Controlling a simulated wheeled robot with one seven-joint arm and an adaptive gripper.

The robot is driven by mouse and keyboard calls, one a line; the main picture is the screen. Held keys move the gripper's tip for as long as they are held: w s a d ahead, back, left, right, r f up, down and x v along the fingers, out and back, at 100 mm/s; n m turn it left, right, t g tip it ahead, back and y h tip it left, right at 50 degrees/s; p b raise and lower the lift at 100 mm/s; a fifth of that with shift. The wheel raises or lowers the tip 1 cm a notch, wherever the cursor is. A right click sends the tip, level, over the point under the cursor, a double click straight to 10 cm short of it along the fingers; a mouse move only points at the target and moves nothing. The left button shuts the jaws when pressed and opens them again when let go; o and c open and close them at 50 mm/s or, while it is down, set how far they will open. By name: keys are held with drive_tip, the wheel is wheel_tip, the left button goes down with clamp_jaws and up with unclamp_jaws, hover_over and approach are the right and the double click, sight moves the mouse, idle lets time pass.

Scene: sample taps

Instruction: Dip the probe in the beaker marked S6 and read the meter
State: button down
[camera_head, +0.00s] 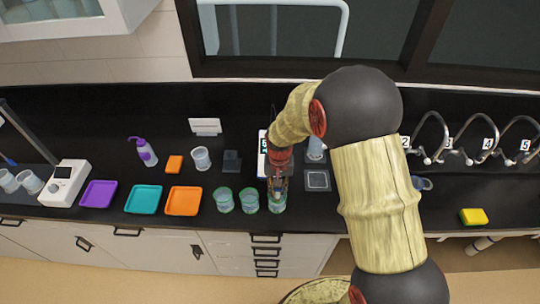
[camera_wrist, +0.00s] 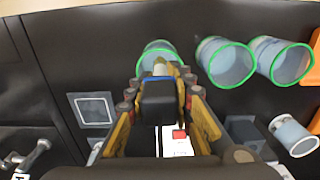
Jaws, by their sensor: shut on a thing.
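My gripper (camera_head: 278,181) is shut on the probe, a dark block-like body (camera_wrist: 158,102) with a blue band at its far end. It is over the rightmost green-rimmed beaker (camera_head: 277,204), which also shows ahead of the fingers in the wrist view (camera_wrist: 156,46). No S6 mark is legible. A white meter (camera_head: 262,155) with a green display is partly hidden behind my gripper.
Purple (camera_head: 98,194), teal (camera_head: 143,200) and orange (camera_head: 183,202) trays lie to the left, by a white instrument (camera_head: 64,183). A clear cup (camera_head: 201,159) and wash bottle (camera_head: 143,152) stand behind. Numbered taps and a yellow sponge (camera_head: 473,216) are at right.

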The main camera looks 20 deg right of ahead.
drive_tip(key=shift+r+p, duration=2.3)
drive_tip(key=shift+r, duration=1.6)
drive_tip(key=shift+r+p, duration=0.9)
drive_tip(key=shift+r, duration=0.65)
wheel_tip(320, 180, up, 9)
drive_tip(key=p, duration=0.5)
drive_tip(key=shift+s+f, duration=0.1)
